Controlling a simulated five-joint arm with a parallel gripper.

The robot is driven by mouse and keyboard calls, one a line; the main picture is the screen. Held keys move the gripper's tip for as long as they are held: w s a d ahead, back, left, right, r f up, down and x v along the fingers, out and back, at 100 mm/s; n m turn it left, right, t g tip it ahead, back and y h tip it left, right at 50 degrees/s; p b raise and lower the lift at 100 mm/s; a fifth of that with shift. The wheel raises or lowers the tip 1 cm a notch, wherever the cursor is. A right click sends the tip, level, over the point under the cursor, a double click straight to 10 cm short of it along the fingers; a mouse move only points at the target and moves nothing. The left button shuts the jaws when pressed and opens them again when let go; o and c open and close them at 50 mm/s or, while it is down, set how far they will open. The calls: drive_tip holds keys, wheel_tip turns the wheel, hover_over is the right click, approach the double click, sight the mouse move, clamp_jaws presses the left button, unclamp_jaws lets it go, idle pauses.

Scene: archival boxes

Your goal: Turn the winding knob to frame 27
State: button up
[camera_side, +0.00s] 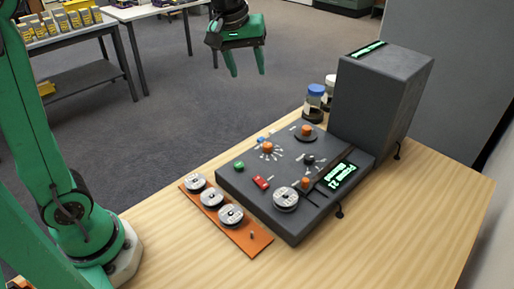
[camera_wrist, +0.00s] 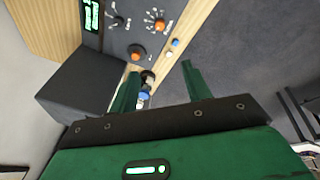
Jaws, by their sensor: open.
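The dark grey machine panel (camera_side: 240,184) lies on the wooden table. It carries orange knobs, one ringed by white marks (camera_side: 268,147), one near the back edge (camera_side: 306,130) and one beside the display (camera_side: 305,182). I cannot tell which is the winding knob. The green-lit display (camera_side: 340,177) shows text upside down; its number is unclear. In the wrist view, the marked orange knob (camera_wrist: 160,27) and back orange knob (camera_wrist: 138,53) show beyond my fingers. My gripper (camera_side: 247,72) is open and empty, high up behind the panel and apart from it.
A tall grey housing (camera_side: 380,95) stands behind the panel at right, with small bottles (camera_side: 316,97) beside it. An orange tray (camera_side: 250,247) with several reels lies at the panel's left. One reel (camera_side: 286,198) sits on the panel. The table's front is clear.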

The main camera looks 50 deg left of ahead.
drive_tip(key=w+d+f+n+g, duration=0.15)
drive_tip(key=w+f+n, duration=0.35)
drive_tip(key=w, duration=0.7)
drive_tip(key=n+g, duration=0.1)
drive_tip(key=n, duration=0.3)
approach(307, 127)
drive_tip(key=shift+s+d+f, duration=0.1)
drive_tip(key=shift+f, duration=0.05)
drive_tip(key=shift+w+f+g, duration=0.2)
drive_tip(key=shift+f+g, duration=0.05)
drive_tip(key=shift+f, duration=0.15)
drive_tip(key=shift+f, duration=3.9)
drive_tip(key=shift+c, duration=0.5)
drive_tip(key=c, duration=0.9)
